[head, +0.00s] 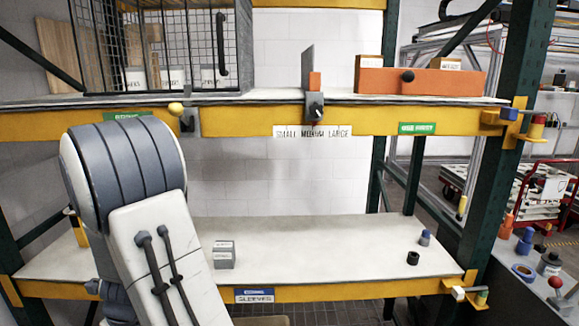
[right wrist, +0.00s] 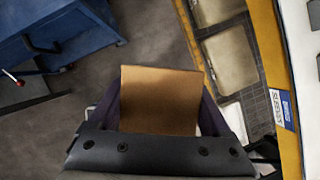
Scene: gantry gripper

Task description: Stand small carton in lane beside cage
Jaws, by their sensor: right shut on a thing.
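In the right wrist view my right gripper (right wrist: 160,112) is shut on a plain brown carton (right wrist: 160,98), which sits between its dark fingers. Neither shows in the head view. The black wire cage (head: 165,48) stands on the upper shelf at the left of the head view, with its mesh front facing me. To its right is a stretch of bare upper shelf (head: 275,94), ending at an upright grey divider plate (head: 307,68). A large grey and white arm link of mine covers part of the shelves. My left gripper is not in view.
An orange block (head: 420,81) with brown boxes by it lies right of the divider. A knob (head: 315,113) and a size label (head: 312,131) are on the shelf's yellow front beam. The lower shelf (head: 320,245) is mostly bare. A blue cabinet (right wrist: 60,35) shows in the wrist view.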

